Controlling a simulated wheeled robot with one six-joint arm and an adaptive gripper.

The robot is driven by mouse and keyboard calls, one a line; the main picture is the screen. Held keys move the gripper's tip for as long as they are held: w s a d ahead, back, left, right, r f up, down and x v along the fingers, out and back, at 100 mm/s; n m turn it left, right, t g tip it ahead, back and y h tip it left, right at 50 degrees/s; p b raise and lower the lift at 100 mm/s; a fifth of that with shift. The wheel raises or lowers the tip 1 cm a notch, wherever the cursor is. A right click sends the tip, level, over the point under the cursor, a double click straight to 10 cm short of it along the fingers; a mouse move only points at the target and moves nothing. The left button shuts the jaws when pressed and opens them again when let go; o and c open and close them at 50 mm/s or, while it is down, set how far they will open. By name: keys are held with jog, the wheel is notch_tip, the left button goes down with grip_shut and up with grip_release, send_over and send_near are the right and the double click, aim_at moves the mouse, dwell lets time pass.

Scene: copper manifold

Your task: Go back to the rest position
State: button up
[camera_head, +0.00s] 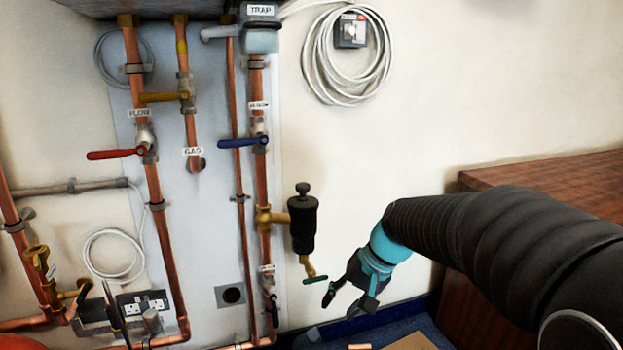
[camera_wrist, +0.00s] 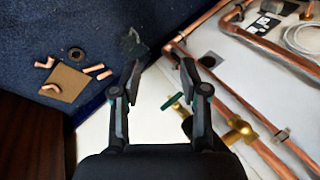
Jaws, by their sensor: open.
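My gripper (camera_head: 347,297) is open and empty in the head view, in front of the wall at the lower middle. It is just right of a small green handle (camera_head: 315,280) on a brass outlet below a black cylindrical fitting (camera_head: 302,222). In the wrist view my gripper (camera_wrist: 160,72) shows both fingers spread apart with nothing between them. The green handle (camera_wrist: 172,101) shows near the right finger there; I cannot tell whether they touch.
Copper pipes with a red lever (camera_head: 117,154) and a blue lever (camera_head: 243,142) run down the wall at left. A wooden cabinet (camera_head: 545,172) stands at right. A cardboard piece (camera_wrist: 68,84) with copper offcuts lies on the blue floor (camera_wrist: 50,25).

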jog(key=s+d+r+n+t+h+p, duration=0.1)
jog(key=s+d+r, duration=0.3)
jog(key=s, duration=0.6)
jog(key=s+d+r+t+h+p, duration=0.3)
jog(key=s+d+r+h+p, duration=0.1)
jog(key=s, duration=0.6)
jog(key=shift+s+d+n+p, duration=0.35)
jog(key=shift+d+n, duration=0.05)
jog(key=shift+d, duration=0.45)
